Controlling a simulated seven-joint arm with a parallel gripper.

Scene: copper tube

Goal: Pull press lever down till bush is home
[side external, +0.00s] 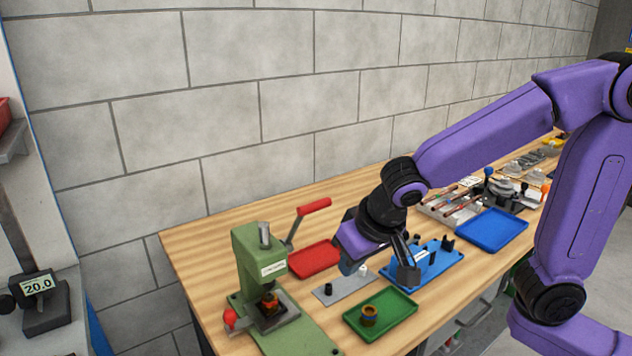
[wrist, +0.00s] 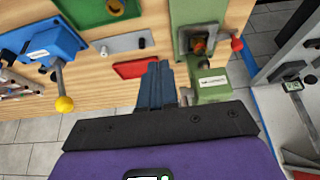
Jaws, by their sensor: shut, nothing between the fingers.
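The green press (side external: 262,275) stands at the front left of the bench and also shows in the wrist view (wrist: 208,60). Its lever, with a red grip (side external: 314,206), slants up and right from the press head. A copper-coloured bush (side external: 269,301) sits under the ram; it also shows in the wrist view (wrist: 200,46). I cannot tell how far in it sits. My gripper (side external: 349,266) is shut and empty, right of the lever and apart from it in the side view. Its fingers also show in the wrist view (wrist: 159,82). The lever grip is not clearly visible there.
A red tray (side external: 314,262) lies behind the grey plate (side external: 342,291) with small pegs. A green tray (side external: 402,317) holds another copper-coloured part (side external: 369,313). A blue fixture (side external: 438,262) and blue tray (side external: 494,231) are to the right. A red ball (side external: 230,317) sticks out at the press base.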

